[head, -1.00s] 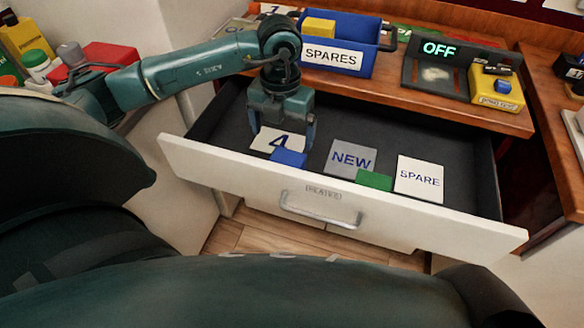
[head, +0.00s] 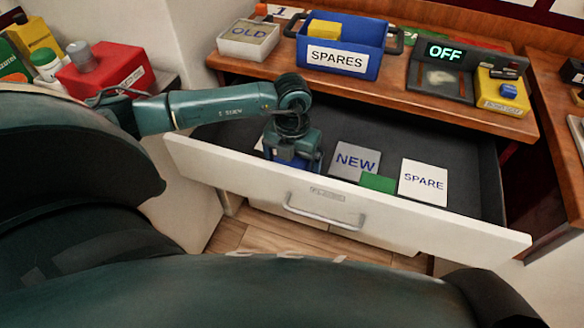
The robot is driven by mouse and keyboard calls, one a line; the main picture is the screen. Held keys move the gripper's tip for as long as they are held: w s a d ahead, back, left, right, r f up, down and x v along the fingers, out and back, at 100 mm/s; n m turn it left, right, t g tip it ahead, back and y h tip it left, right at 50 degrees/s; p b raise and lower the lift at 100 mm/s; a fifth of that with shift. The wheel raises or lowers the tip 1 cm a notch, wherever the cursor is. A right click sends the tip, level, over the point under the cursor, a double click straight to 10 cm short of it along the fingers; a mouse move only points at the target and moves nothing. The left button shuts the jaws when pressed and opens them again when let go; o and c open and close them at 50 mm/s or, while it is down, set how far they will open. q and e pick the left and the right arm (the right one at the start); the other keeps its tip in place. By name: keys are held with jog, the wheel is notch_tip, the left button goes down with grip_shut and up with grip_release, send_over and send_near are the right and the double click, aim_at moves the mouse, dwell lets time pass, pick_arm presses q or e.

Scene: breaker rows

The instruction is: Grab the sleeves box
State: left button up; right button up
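No label reading "sleeves" shows, so I cannot tell by name which thing is the sleeves box. My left gripper (head: 291,160) is low inside the open drawer (head: 350,207), pointing down over a small blue block (head: 286,162) near the drawer's front wall. The gripper covers most of that block, and its fingertips are hidden, so I cannot tell whether they hold it. A small green block (head: 378,182) lies to the right, between the NEW card (head: 355,160) and the SPARE card (head: 423,182). My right gripper is not in view.
On the wooden counter (head: 400,98) stand an OLD box (head: 249,40), a blue SPARES bin (head: 338,60), a dark unit lit OFF (head: 440,72) and a yellow device (head: 500,92). A red box (head: 98,75) stands at far left. The drawer's right part is clear.

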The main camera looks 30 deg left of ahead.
pick_arm(q)
jog(key=shift+c, duration=0.5)
jog(key=c, duration=1.2)
